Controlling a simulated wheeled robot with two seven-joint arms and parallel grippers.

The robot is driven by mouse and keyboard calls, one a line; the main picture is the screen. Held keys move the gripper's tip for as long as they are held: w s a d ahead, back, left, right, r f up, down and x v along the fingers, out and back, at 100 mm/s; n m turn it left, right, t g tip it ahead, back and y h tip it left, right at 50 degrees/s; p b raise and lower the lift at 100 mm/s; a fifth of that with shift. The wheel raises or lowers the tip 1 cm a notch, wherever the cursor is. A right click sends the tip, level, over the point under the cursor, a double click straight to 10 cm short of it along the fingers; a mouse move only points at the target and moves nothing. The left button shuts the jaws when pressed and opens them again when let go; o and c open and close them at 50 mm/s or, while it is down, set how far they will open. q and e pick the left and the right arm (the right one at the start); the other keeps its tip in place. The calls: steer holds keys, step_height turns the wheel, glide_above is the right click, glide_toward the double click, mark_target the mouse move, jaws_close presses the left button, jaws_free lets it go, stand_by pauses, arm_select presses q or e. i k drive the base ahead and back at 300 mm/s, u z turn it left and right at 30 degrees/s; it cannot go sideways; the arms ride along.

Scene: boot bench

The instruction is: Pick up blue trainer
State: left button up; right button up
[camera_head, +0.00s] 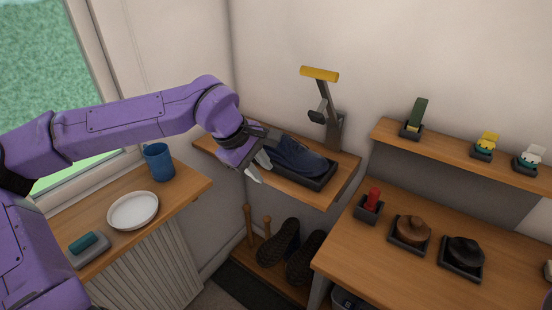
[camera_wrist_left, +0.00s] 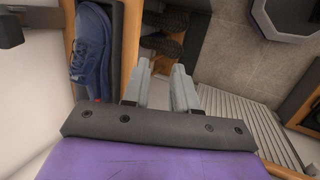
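The blue trainer (camera_head: 300,157) lies in a dark tray (camera_head: 318,182) on a wooden wall shelf (camera_head: 343,180) in the head view. In the left wrist view the trainer (camera_wrist_left: 91,45) is at the upper left, beside the fingers, and its near end is cut by my gripper's body. My left gripper (camera_head: 259,168) is at the left end of the tray, its fingers apart with nothing between them. In the left wrist view the open fingers (camera_wrist_left: 161,70) are to the right of the trainer; contact with the tray cannot be told. My right gripper is not in view.
A yellow-topped stand (camera_head: 328,110) is behind the tray. Dark boots (camera_head: 280,243) stand below the shelf. A blue mug (camera_head: 158,162) and white dish (camera_head: 133,211) sit on the left sill. A bench at right holds a red item (camera_head: 373,199) and brown item (camera_head: 411,230).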

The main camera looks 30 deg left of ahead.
mark_target(296, 158)
steer(key=u, duration=0.5)
steer(key=k, duration=1.15)
steer(key=u, duration=0.75)
steer(key=i, duration=1.1)
steer(key=z, duration=0.8)
steer(key=i, duration=0.95)
steer(key=z, duration=0.8)
